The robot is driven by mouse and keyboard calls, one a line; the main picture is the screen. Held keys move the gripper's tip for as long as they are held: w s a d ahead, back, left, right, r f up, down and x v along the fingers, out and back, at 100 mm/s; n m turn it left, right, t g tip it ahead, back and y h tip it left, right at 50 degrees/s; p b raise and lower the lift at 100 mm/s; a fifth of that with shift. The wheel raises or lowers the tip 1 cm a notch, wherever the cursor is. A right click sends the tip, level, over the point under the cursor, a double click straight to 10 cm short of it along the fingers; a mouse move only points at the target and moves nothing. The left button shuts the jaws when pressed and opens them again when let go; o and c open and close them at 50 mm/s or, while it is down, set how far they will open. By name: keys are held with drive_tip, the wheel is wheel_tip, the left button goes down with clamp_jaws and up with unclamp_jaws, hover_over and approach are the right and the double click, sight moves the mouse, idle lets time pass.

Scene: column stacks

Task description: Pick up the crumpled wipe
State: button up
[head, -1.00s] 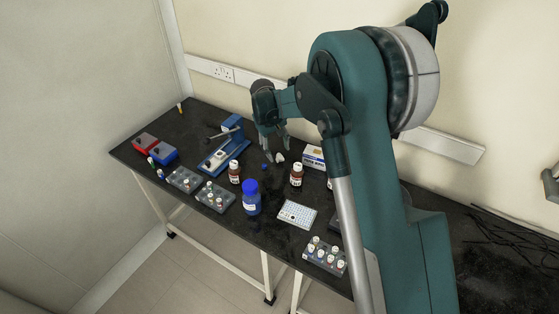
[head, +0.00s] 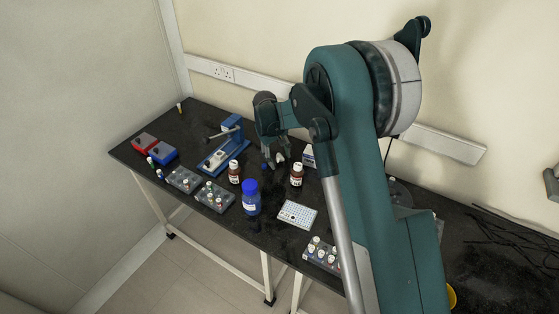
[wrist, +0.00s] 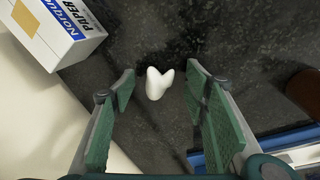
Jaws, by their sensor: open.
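The crumpled wipe (wrist: 156,84) is a small white two-lobed lump on the dark bench. In the wrist view it lies between my gripper's fingertips (wrist: 161,79), with bare bench visible on both sides and no visible contact. In the head view the wipe (head: 281,157) shows as a small pale patch beside my gripper (head: 273,161). My gripper is open and points down at it, with green pads on both fingers. The exact height of the fingertips above the bench is hard to tell.
A white and blue paper box (wrist: 58,28) lies close at upper left of the wrist view. Brown bottles (head: 297,174) (head: 234,172), a blue bottle (head: 251,198), a blue press (head: 226,147) and a well plate (head: 297,214) stand around.

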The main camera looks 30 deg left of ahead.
sight(279, 156)
drive_tip(key=shift+c, duration=0.3)
drive_tip(key=c, duration=0.7)
drive_tip(key=shift+o, duration=0.2)
drive_tip(key=shift+r, duration=0.1)
drive_tip(key=shift+r+p, duration=0.6)
drive_tip(key=shift+r, duration=4.3)
